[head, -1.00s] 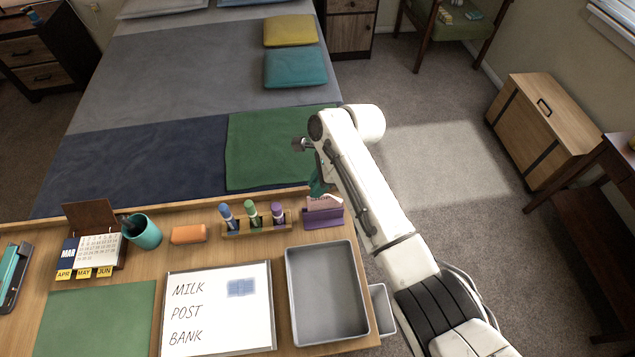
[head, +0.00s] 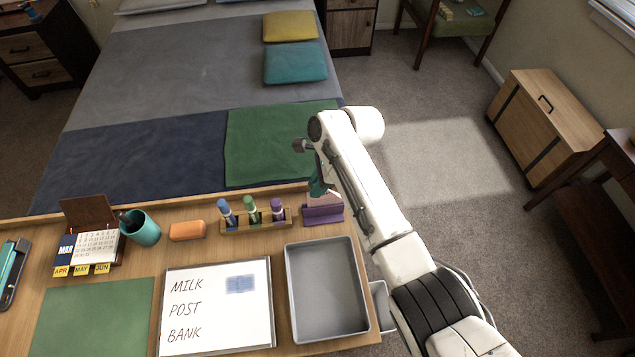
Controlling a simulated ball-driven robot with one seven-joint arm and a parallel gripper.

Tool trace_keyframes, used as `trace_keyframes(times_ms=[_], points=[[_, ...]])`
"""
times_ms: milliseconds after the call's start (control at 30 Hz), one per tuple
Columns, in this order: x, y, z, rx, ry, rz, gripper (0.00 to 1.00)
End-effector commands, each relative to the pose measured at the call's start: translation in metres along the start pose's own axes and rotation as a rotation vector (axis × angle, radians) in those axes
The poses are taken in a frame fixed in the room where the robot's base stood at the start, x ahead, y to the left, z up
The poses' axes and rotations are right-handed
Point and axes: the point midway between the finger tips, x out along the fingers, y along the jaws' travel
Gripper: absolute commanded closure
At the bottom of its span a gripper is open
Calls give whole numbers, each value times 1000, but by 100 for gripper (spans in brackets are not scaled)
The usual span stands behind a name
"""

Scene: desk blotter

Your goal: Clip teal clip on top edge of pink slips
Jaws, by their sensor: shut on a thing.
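The pink slips (head: 322,199) stand in a purple holder (head: 323,214) at the back right of the desk. My gripper (head: 317,186) is just above the slips, pointing down, and is mostly hidden by my white arm. The teal clip (head: 316,187) shows as a small dark teal shape in its jaws, at the upper edge of the slips. I cannot tell from this view whether the clip touches or straddles that edge.
A marker stand (head: 252,222) with three markers is just left of the holder. A grey tray (head: 327,335) lies in front, beside a whiteboard (head: 217,345). An orange eraser (head: 187,230) and a teal cup (head: 146,236) stand farther left.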

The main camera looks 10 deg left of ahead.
Motion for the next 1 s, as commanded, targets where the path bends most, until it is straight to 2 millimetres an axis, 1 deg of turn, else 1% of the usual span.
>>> trace_keyframes(times_ms=[200, 233, 500, 800, 867, 1000], points=[[5, 0, -2, 0, 0, 0, 100], [4, 0, -2, 0, 0, 0, 78], [4, 0, -2, 0, 0, 0, 52], [2, 0, -1, 0, -1, 0, 51], [-2, 0, -1, 0, -1, -1, 51], [-22, -1, -1, 0, -2, -3, 51]])
